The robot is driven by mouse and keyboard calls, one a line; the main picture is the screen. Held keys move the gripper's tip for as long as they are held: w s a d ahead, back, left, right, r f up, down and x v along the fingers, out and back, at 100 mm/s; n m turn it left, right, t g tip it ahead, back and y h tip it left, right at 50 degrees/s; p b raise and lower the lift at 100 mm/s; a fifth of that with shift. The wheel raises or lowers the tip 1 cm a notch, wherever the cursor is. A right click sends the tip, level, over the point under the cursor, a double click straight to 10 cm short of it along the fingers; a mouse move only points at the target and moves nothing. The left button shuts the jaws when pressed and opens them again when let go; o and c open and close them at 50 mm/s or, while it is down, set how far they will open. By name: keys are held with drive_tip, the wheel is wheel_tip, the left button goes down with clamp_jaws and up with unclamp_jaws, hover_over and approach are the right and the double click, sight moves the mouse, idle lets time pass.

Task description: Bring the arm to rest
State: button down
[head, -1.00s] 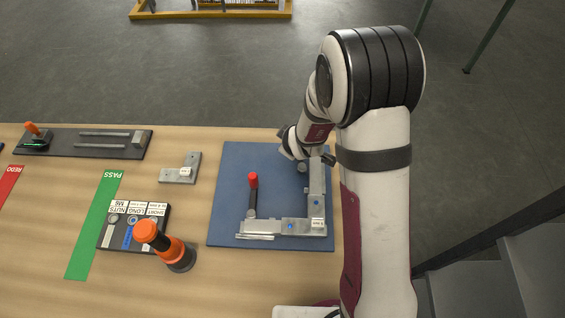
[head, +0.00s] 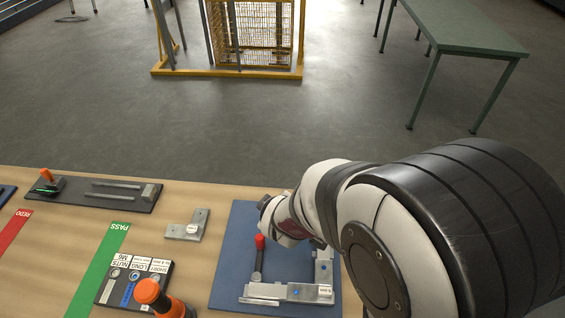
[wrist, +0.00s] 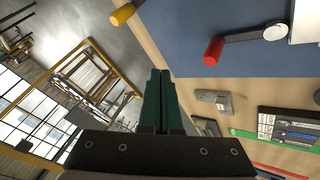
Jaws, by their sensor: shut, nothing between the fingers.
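My arm comes in from the right in the head view and bends over the blue mat (head: 232,262). My gripper (wrist: 163,80) shows in the wrist view with its two dark green fingers together and nothing between them. In the head view its fingertips are hidden or too small to make out. On the mat stands a metal corner frame (head: 290,292) with a red-handled clamp (head: 260,243). The red handle also shows in the wrist view (wrist: 213,51), apart from the fingers.
A grey L-shaped bracket (head: 187,224), a labelled parts tray (head: 125,285) and an orange-topped tool (head: 149,292) stand left of the mat. A dark slide fixture (head: 108,194) lies farther left. Green (head: 98,268) and red (head: 20,232) strips mark the wooden table.

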drive_tip(key=s+d+r+m+g, duration=0.2)
drive_tip(key=s+d+r+m, duration=0.1)
drive_tip(key=s, duration=0.5)
drive_tip(key=s+d+r+m+g, duration=0.3)
drive_tip(key=s+d+m, duration=0.2)
drive_tip(key=s+m, duration=0.3)
drive_tip(key=s+d+r+m+g, duration=0.2)
drive_tip(key=s+d+m, duration=0.1)
drive_tip(key=s+m, duration=0.3)
drive_tip(key=shift+s+d+r, duration=0.4)
drive_tip(key=shift+s, duration=0.6)
